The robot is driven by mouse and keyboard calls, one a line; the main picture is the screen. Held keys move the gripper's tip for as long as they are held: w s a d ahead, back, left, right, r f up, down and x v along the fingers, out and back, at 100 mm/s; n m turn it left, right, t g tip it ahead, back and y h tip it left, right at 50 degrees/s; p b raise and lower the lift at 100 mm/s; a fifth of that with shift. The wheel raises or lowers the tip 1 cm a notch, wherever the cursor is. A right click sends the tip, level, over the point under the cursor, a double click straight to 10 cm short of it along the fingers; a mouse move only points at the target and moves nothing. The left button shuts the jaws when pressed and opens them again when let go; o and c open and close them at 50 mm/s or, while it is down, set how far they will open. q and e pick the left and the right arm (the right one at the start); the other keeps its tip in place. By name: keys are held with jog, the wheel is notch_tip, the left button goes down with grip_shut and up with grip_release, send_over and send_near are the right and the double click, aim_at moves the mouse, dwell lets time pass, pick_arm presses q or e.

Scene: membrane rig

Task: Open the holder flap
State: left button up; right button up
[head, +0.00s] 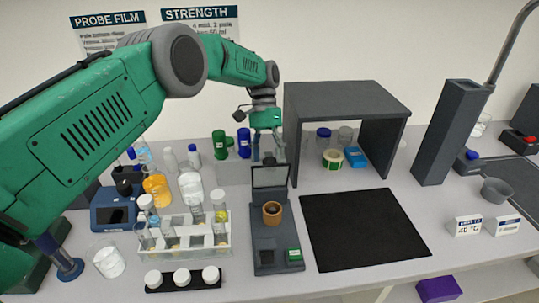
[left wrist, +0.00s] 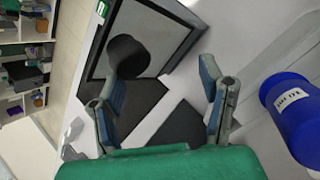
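The holder (head: 277,240) is a dark upright-backed device on the bench with a brown ring (head: 272,213) in its middle and a small green display at its front. Its flap (head: 270,177), a dark-framed grey panel, stands upright at the back; it also shows in the left wrist view (left wrist: 150,50). A black round knob (left wrist: 127,52) sits at the flap. My left gripper (head: 268,152) is just behind and above the flap's top edge. Its fingers (left wrist: 163,98) are apart, with the knob beyond the left finger; I see nothing gripped. My right gripper is out of view.
A tube rack (head: 185,240) with glassware is left of the holder; a black mat (head: 365,229) lies clear at right.

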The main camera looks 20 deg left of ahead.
pick_arm(q)
jog(key=shift+s+d+r, duration=0.2)
jog(key=shift+d+r, duration=0.1)
jog(key=shift+d, duration=0.1)
jog(key=shift+a, duration=0.3)
notch_tip(320, 180, up, 10)
jog(key=shift+w, duration=0.2)
dwell(0.6)
jog(key=shift+d+f, duration=0.1)
jog(key=shift+f, duration=0.1)
